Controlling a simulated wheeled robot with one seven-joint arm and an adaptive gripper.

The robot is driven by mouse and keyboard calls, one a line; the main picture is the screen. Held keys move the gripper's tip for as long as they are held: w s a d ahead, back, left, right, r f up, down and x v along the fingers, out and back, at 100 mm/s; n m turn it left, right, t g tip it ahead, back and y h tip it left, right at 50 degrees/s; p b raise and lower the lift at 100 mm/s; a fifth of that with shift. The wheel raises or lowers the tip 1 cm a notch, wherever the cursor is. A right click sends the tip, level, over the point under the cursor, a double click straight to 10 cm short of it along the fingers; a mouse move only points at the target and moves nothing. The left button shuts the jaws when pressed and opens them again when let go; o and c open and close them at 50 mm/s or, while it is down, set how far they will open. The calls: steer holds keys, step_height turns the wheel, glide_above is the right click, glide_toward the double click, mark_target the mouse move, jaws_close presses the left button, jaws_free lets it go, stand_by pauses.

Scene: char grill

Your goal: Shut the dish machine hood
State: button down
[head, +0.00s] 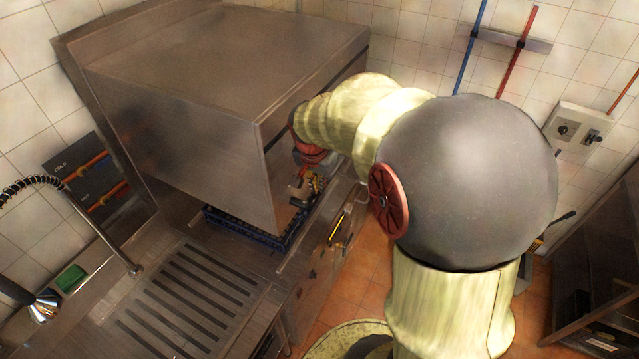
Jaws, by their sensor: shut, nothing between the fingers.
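The dish machine hood (190,130) is a large stainless steel box at the upper left of the head view. Its lower edge is above the counter, and a blue dish rack (243,232) shows in the gap below it. My gripper (304,192) is at the front right side of the hood, close to its lower edge and above the end of the rack. The gripper is shut and empty. I cannot tell whether it touches the hood. Part of the hood's front face is hidden behind my arm.
A ribbed steel drainboard (185,300) lies left of the machine, with a spray faucet (42,303) beyond it. Pipes and a switch box (578,130) are on the tiled wall at right. A dark shelf unit (600,250) stands at far right. Orange floor tiles (350,287) show between.

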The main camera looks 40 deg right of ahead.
step_height(320, 180, down, 34)
steer(key=b, duration=2.6)
steer(key=shift+s, duration=0.1)
steer(key=shift+r, duration=0.15)
steer(key=d+p+v, duration=0.1)
steer(key=p+v, duration=0.2)
steer(key=v, duration=1.1)
steer(key=shift+d+r, duration=0.1)
